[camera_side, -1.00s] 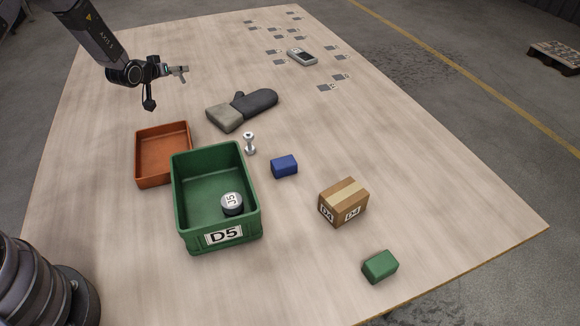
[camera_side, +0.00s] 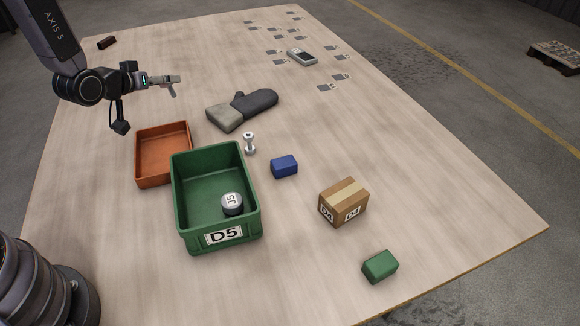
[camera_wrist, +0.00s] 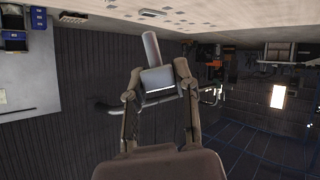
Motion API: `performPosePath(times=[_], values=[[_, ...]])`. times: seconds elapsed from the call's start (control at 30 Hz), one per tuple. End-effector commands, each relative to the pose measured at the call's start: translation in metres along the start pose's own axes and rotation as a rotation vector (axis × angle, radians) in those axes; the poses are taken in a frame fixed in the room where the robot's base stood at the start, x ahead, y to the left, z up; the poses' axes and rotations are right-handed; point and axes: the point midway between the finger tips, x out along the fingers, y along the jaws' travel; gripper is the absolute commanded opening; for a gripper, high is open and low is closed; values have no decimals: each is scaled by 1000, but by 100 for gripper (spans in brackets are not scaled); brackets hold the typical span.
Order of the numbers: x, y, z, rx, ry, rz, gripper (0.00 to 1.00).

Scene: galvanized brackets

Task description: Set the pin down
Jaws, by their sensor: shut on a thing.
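My gripper (camera_side: 170,80) is at the upper left in the side view, raised above the table and pointing sideways to the right. It is shut on a grey metal pin (camera_side: 172,90), which is small there and partly hidden by the fingers. In the wrist view, the pin (camera_wrist: 150,47) has a slim round end and a thicker part clasped between the two fingers (camera_wrist: 157,80). The pin is clear of the table (camera_side: 440,180) and touches nothing but my gripper.
An orange tray (camera_side: 137,171) and a green D5 crate (camera_side: 186,238) holding a grey J5 puck (camera_side: 232,203) stand below my gripper. A mitt (camera_side: 258,103), metal spool-shaped piece (camera_side: 249,143), blue block (camera_side: 284,166), carton (camera_side: 344,203) and green block (camera_side: 380,266) lie to the right. A dark red block (camera_side: 107,42) lies at the back.

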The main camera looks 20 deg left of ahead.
Motion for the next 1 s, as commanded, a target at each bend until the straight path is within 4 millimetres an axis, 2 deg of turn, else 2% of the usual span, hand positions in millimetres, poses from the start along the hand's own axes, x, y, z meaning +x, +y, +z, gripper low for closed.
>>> performPosePath(times=[0.17, 0.27, 0.37, 0.5, 0.6, 0.8, 0.87, 1.0], values=[[2, -1, 0, 1, 1, 0, 0], [15, -6, -3, 17, 2, 0, 0], [44, -20, -7, 59, 2, 0, 0], [92, -50, -14, 149, 0, -1, 0], [120, -73, -17, 210, -2, -6, 0], [150, -101, -20, 286, -5, -14, 0], [160, -104, -21, 293, -6, -15, 0], [192, -109, -23, 296, -5, -14, 0]])
